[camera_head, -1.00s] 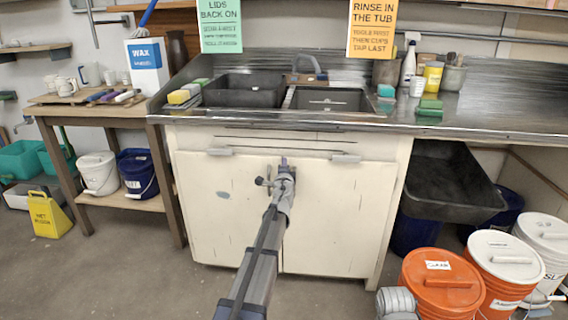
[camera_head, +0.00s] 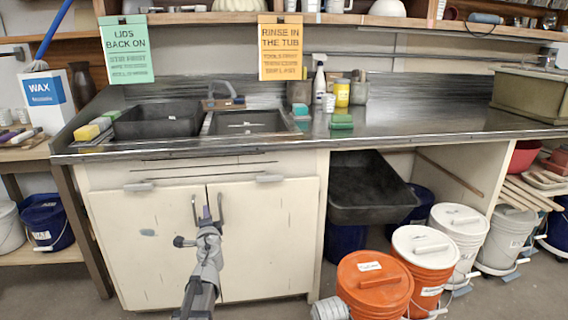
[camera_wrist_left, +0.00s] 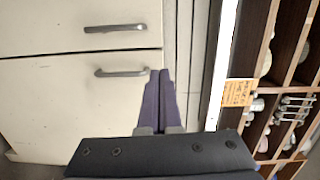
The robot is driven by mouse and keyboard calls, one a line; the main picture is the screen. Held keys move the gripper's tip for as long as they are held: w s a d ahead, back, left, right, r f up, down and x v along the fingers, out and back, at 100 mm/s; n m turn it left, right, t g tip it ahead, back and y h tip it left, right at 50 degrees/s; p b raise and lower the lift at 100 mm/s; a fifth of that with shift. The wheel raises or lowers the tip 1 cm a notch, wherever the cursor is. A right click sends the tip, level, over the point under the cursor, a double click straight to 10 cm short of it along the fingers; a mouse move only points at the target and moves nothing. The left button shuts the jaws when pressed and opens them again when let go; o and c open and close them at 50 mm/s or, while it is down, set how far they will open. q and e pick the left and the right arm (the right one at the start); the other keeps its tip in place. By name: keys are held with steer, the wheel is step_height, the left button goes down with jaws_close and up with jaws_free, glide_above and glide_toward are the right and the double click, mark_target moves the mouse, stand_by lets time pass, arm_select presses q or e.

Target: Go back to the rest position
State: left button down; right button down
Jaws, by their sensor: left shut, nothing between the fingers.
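My left gripper (camera_head: 207,214) is in front of the cream sink cabinet (camera_head: 130,238), between two upright door handles in the head view. Its dark purple fingers (camera_wrist_left: 160,100) are together and hold nothing in the left wrist view. That view is turned sideways, with the cabinet doors (camera_wrist_left: 75,85) on the left and a door handle (camera_wrist_left: 121,72) beside the fingertips. I cannot tell whether the gripper touches the cabinet. My right gripper is not in view.
A steel counter (camera_head: 430,118) with a sink runs above the cabinet. An orange bucket (camera_head: 374,292), a white-lidded orange bucket (camera_head: 425,262) and white buckets (camera_head: 460,235) stand on the right floor. A black tub (camera_head: 365,190) sits under the counter. A wooden side table is at left.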

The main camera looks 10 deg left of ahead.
arm_select(q)
steer(key=s+d+f+n+g, duration=0.9)
steer(key=s+d+f, duration=0.4)
steer(key=s+f, duration=0.2)
steer(key=s+d+f+g+h, duration=0.3)
steer(key=s+d+g, duration=0.1)
steer(key=s+d, duration=0.45)
steer(key=s+d+f+g+h, duration=0.3)
steer(key=s+d+f, duration=0.1)
steer(key=s+d, duration=0.4)
step_height(320, 180, up, 35)
steer(key=s+a+p, duration=0.1)
steer(key=p, duration=3.3)
steer(key=shift+s+g+p, duration=0.3)
steer(key=shift+s+p, duration=0.1)
steer(key=shift+a, duration=0.1)
